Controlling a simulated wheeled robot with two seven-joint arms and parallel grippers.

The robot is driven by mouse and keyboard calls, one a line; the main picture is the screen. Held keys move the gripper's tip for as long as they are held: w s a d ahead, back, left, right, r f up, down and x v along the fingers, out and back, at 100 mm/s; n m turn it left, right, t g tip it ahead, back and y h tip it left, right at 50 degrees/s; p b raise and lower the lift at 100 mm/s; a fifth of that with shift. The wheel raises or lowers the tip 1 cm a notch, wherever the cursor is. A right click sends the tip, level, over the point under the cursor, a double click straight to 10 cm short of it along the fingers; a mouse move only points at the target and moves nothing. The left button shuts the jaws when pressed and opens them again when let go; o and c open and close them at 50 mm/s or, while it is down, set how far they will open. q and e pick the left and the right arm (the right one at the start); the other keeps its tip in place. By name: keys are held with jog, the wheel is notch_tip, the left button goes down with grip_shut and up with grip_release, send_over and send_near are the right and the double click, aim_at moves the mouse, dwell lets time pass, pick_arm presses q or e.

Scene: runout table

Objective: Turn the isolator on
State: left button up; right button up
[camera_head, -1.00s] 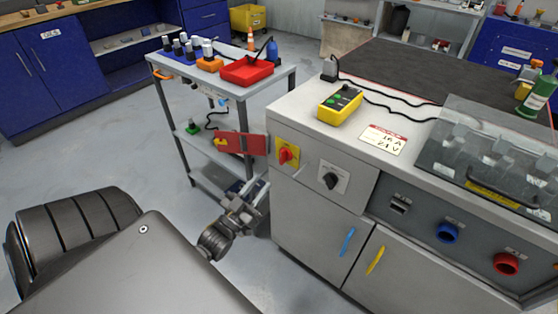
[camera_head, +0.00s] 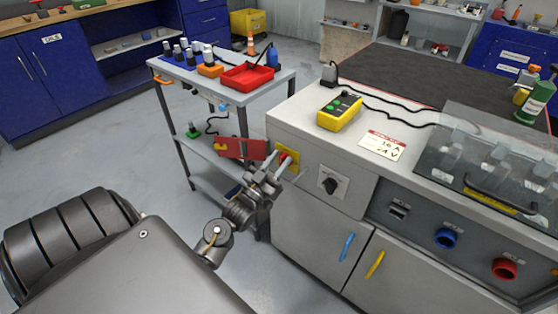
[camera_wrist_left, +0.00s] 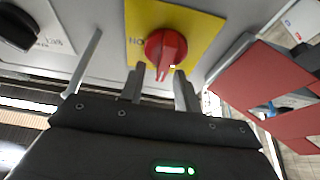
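The isolator is a red rotary knob (camera_wrist_left: 166,50) on a yellow plate (camera_wrist_left: 195,30), on the left end of the grey cabinet's front. In the head view the yellow plate (camera_head: 293,160) is partly hidden behind my left gripper. A red flap (camera_head: 242,149) stands out to the left of the plate; it also shows in the left wrist view (camera_wrist_left: 255,75). My left gripper (camera_head: 277,168) is right in front of the knob. In the left wrist view its fingers (camera_wrist_left: 160,82) are apart, one on each side of the knob's lower end; contact cannot be told. My right gripper is not in view.
A black rotary switch (camera_head: 330,185) is right of the isolator. A yellow control box (camera_head: 339,112) sits on the cabinet top. A grey cart (camera_head: 215,88) with a red tray (camera_head: 247,77) stands left, close behind the flap. Open floor lies further left.

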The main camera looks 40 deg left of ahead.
pick_arm(q)
jog(key=shift+w, duration=0.1)
grip_shut()
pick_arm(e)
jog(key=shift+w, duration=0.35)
